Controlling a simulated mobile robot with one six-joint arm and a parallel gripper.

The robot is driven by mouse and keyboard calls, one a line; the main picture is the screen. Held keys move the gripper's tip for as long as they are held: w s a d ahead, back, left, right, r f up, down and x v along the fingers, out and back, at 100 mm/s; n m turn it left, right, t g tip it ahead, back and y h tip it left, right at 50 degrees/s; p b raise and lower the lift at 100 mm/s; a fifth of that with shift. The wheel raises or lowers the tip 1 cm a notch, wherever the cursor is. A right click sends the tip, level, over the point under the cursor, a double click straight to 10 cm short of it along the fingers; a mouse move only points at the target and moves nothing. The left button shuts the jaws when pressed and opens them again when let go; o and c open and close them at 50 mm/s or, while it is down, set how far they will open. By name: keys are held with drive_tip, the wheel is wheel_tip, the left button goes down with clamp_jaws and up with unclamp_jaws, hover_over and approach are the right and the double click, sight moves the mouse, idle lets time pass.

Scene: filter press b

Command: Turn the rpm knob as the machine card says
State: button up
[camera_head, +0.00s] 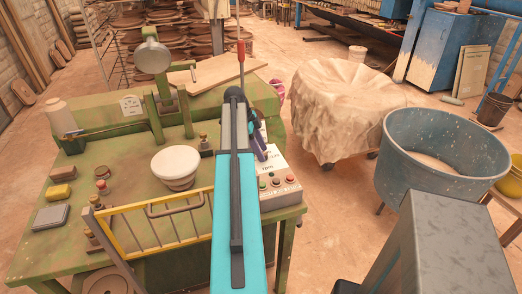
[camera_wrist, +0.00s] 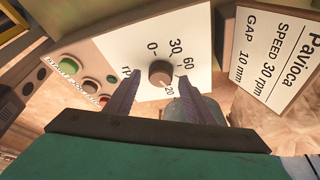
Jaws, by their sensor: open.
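The rpm knob (camera_wrist: 160,73) is a small dark round knob on a white panel (camera_wrist: 198,50), with marks 0, 30, 60 and a partly hidden one ending in 20 around it. Its pointer direction is too small to tell.
Green and red buttons (camera_wrist: 88,87) sit left of the knob; they also show on the control box (camera_head: 278,183). The green machine table (camera_head: 130,215) carries a white bowl (camera_head: 176,163) and a yellow guard (camera_head: 150,230). A blue tub (camera_head: 440,150) stands to the right.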

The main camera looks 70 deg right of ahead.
drive_tip(key=shift+s+f, duration=0.1)
drive_tip(key=shift+f, duration=0.05)
drive_tip(key=c, duration=1)
drive_tip(key=shift+a, duration=0.15)
drive_tip(key=shift+c, duration=0.3)
